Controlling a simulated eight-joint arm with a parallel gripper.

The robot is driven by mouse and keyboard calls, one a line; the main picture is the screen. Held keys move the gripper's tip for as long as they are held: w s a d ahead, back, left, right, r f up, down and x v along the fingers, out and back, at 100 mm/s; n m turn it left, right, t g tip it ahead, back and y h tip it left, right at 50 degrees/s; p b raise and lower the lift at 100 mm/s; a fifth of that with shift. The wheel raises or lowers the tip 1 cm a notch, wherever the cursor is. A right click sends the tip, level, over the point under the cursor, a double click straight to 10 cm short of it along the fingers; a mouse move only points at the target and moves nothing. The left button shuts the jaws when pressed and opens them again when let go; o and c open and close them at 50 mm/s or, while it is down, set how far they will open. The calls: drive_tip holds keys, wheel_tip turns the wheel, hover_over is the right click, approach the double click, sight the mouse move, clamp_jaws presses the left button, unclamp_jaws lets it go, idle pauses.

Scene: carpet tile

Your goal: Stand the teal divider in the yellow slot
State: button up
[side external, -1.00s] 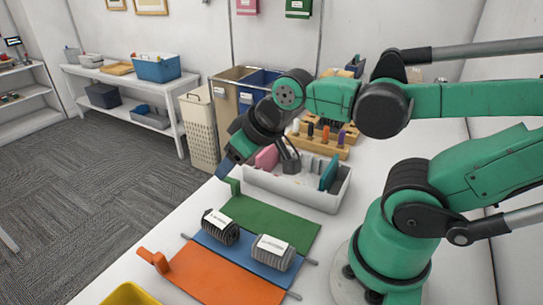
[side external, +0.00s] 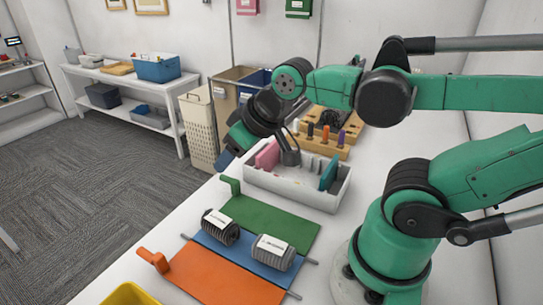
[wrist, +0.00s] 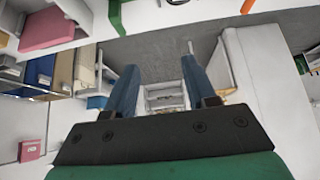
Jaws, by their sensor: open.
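The teal divider (side external: 329,174) stands upright near the right end of the long white bin (side external: 318,197) in the side external view. A pink divider (side external: 267,155) stands near the bin's left end and also shows at the top left of the wrist view (wrist: 48,28). I cannot make out a yellow slot; the bin's floor is partly hidden by its front wall and my arm. My gripper (side external: 225,160) is off the bin's left end, well away from the teal divider. In the wrist view its blue fingers (wrist: 158,88) are apart with nothing held between them.
A yellow container (side external: 128,294) is at the bottom edge. A wooden peg rack (side external: 318,145) stands behind the bin.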

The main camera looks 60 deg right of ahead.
wheel_tip(320, 180, up, 4)
drive_tip(key=f, duration=0.1)
drive_tip(key=m+g, duration=0.7)
drive_tip(key=m, duration=1.1)
hover_over(329, 177)
drive_tip(key=d, duration=0.2)
drive_tip(key=f, duration=0.9)
drive_tip(key=shift+w+f, duration=0.25)
drive_tip(key=shift+a+f, duration=0.1)
drive_tip(key=shift+f, duration=3.1)
clamp_jaws()
